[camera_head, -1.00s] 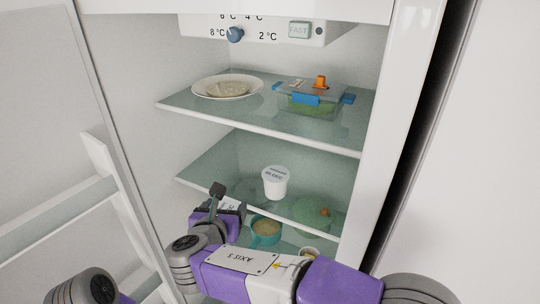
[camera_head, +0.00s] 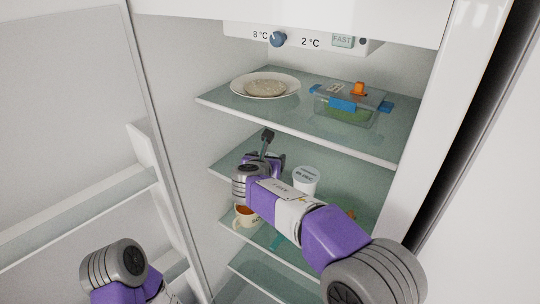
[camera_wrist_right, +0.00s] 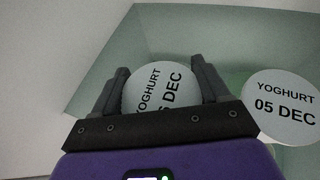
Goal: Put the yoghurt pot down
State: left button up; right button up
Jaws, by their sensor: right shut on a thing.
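My right gripper (camera_head: 266,143) reaches into the open fridge at the left part of the middle shelf (camera_head: 226,172). In the right wrist view the right gripper (camera_wrist_right: 160,85) is shut on a yoghurt pot (camera_wrist_right: 155,100), whose white lid reads YOGHURT and DEC. This held pot is hidden in the head view, and I cannot tell whether it touches the shelf. A second yoghurt pot (camera_head: 306,179) stands upright on the middle shelf to the right of the gripper, partly behind my arm; its lid (camera_wrist_right: 283,106) reads 05 DEC. My left gripper is out of view.
The top shelf (camera_head: 300,117) holds a plate of food (camera_head: 265,86) and a clear box with blue clips (camera_head: 345,104). A mug (camera_head: 244,215) stands on the shelf below. The fridge door with its racks (camera_head: 80,213) is at left, the fridge's side wall at right.

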jog(key=w, duration=0.1)
jog(key=w+p, duration=0.1)
jog(key=w, duration=0.1)
jog(key=shift+d+r, duration=0.1)
jog(key=shift+d, duration=0.3)
jog(key=shift+f+b, duration=0.4)
jog(key=shift+f, duration=0.5)
jog(key=shift+r, duration=0.1)
jog(key=o, duration=0.7)
jog(key=shift+f, duration=0.25)
jog(key=o, duration=0.4)
jog(key=shift+o, duration=0.2)
jog(key=shift+r, duration=0.1)
